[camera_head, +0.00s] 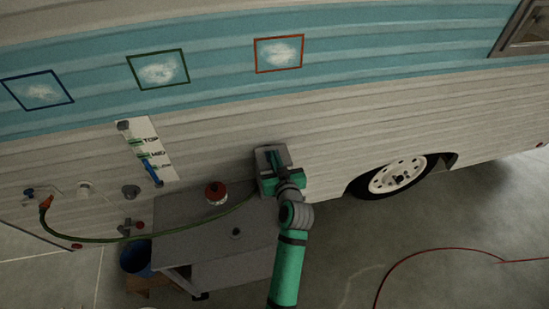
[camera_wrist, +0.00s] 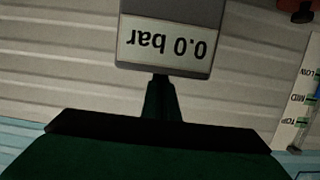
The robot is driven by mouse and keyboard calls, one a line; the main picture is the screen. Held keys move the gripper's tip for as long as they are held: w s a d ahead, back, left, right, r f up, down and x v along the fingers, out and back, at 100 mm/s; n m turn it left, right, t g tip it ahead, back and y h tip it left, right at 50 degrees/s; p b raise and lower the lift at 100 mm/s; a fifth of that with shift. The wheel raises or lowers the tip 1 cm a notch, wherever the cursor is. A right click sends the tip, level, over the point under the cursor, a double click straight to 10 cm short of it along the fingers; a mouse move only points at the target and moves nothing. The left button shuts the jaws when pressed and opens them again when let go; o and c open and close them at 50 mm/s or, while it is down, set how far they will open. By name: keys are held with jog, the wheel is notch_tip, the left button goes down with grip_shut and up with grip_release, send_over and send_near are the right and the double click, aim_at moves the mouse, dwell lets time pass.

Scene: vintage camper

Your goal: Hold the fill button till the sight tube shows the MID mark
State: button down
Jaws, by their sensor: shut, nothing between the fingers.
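The sight tube (camera_head: 147,150) is on a white plate on the camper's side, with TOP, MID and LOW marks. Its blue column (camera_head: 151,173) reaches to about the MID mark; the exact level is too small to tell. The plate also shows upside down at the right edge of the wrist view (camera_wrist: 301,98). My gripper (camera_head: 272,163) is shut and empty, its fingertips at the grey box (camera_head: 264,154). In the wrist view my shut fingers (camera_wrist: 160,82) meet the lower edge of this box, whose display reads "0.0 bar" upside down. I cannot make out the fill button; the fingers may hide it.
A grey table (camera_head: 180,213) stands below, with a red-topped item (camera_head: 216,193) on it. A green hose (camera_head: 150,237) runs from the tap at left toward the box.

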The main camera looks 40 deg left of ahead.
jog(key=shift+s+f+g, duration=0.1)
jog(key=shift+f+g, duration=0.2)
jog(key=shift+f, duration=0.4)
notch_tip(320, 180, up, 5)
jog(key=shift+f, duration=0.15)
jog(key=v, duration=1)
jog(key=shift+r, duration=0.3)
